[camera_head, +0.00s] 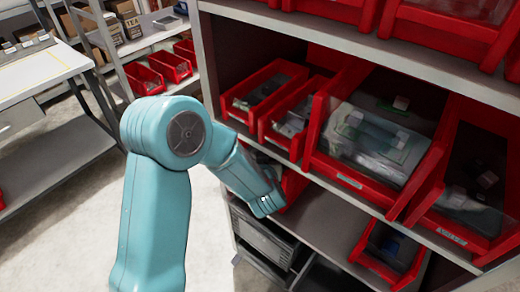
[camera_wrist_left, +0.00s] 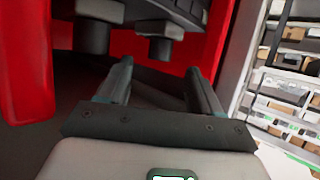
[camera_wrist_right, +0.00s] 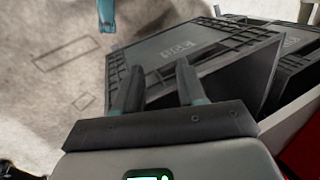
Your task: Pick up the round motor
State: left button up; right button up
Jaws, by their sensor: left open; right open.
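In the left wrist view, dark rounded parts with short stubs (camera_wrist_left: 166,48) hang in a red-walled bin (camera_wrist_left: 28,70), above and beyond my left gripper (camera_wrist_left: 158,68). They may be motors, but I cannot tell which is the round motor. The left gripper is open with nothing between its fingers. In the head view its teal arm reaches to a small red bin (camera_head: 293,184) under the middle shelf; its fingers are hard to make out there. My right gripper (camera_wrist_right: 160,67) is open and empty, in front of dark crates; it is not in the head view.
Red bins with clear-wrapped goods (camera_head: 375,140) fill the shelf above my left arm. Another red bin (camera_head: 390,250) stands lower right. Dark crates (camera_wrist_right: 190,50) lie beside the right gripper. A white table (camera_head: 40,75) stands left, with open floor before it.

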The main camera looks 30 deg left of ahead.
pick_arm(q)
jog(key=p+x, duration=0.1)
jog(key=x, duration=0.4)
jog(key=shift+w+a+f, duration=0.1)
jog(key=shift+w+a, duration=0.05)
grip_shut()
jog(key=shift+r, duration=0.25)
